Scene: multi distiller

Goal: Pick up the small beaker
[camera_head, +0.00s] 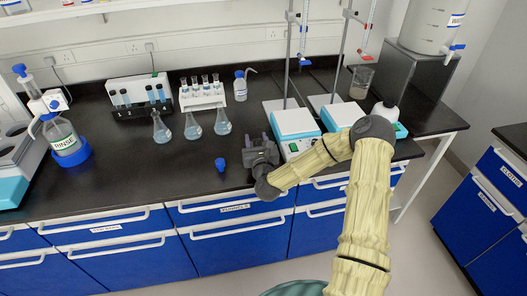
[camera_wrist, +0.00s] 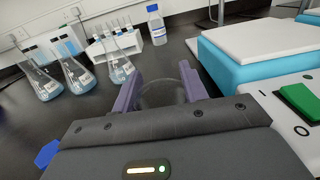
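A small clear glass beaker (camera_wrist: 161,94) sits between my gripper's two purple-grey fingers in the wrist view. It is faint and see-through, and its lower part is hidden behind the gripper body. My gripper (camera_wrist: 160,85) has its fingers apart on either side of the beaker, close to its walls. I cannot tell whether they press on the glass. In the head view my gripper (camera_head: 262,137) is low over the front part of the black bench, left of the hotplates. The small beaker cannot be made out there.
A white and blue hotplate (camera_head: 296,124) stands just right of my gripper. A blue cap-like object (camera_head: 219,164) lies to its left. Several conical flasks (camera_head: 222,123) and a bottle (camera_head: 240,87) stand behind. A larger beaker (camera_head: 361,82) is far right. Bare bench (camera_head: 120,170) lies left.

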